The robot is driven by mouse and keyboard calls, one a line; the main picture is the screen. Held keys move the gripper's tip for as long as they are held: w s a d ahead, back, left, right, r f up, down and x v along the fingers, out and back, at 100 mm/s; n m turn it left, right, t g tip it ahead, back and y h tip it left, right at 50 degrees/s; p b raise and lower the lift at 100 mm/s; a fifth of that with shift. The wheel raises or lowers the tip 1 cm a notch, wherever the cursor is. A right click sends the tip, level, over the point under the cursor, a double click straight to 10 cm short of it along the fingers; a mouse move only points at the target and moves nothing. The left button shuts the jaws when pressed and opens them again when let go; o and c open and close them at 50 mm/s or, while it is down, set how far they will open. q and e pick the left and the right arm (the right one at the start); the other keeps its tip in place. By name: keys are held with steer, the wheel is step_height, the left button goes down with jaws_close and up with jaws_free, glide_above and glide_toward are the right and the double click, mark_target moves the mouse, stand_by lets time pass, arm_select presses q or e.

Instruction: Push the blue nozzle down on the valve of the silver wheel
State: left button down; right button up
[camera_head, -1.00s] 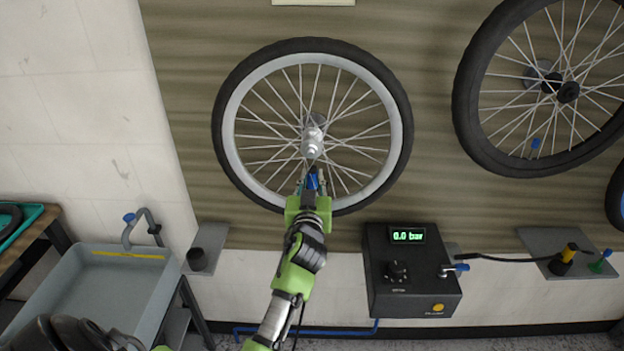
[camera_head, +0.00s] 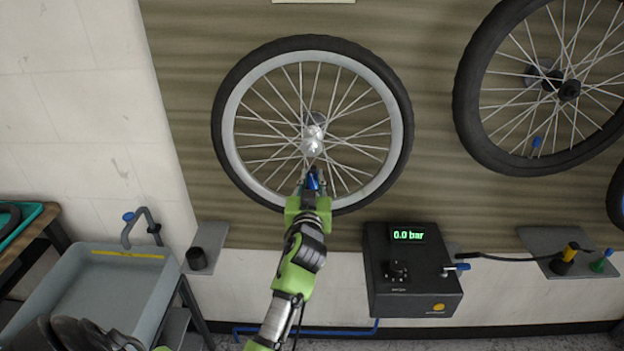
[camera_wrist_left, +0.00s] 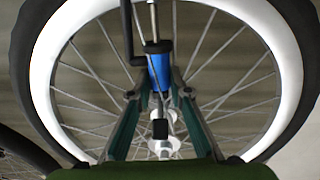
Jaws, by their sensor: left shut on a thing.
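The silver wheel (camera_head: 228,118) with a black tyre hangs on the wall panel, and its rim also fills the left wrist view (camera_wrist_left: 42,70). My left gripper (camera_head: 313,186) is in front of the lower part of this wheel, below its hub (camera_head: 312,140). It is shut on the blue nozzle (camera_head: 312,180). In the left wrist view the nozzle (camera_wrist_left: 159,72) is upright between the fingers, with a black collar and a thin metal stem at its upper end. I cannot tell whether the nozzle is seated on the valve. My right gripper is not in view.
A black pump box (camera_head: 412,285) reads 0.0 bar, with a blue lever at its right. A second wheel (camera_head: 480,130) hangs at the upper right. A shelf (camera_head: 545,240) holds yellow and green nozzles. A grey basin (camera_head: 110,290) stands at the lower left.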

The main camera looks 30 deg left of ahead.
arm_select(q)
steer(key=shift+f+b, duration=0.35)
stand_by(0.3)
steer(key=c, duration=1.8)
jaws_free()
steer(key=shift+o, duration=0.6)
steer(key=shift+s+d, duration=0.1)
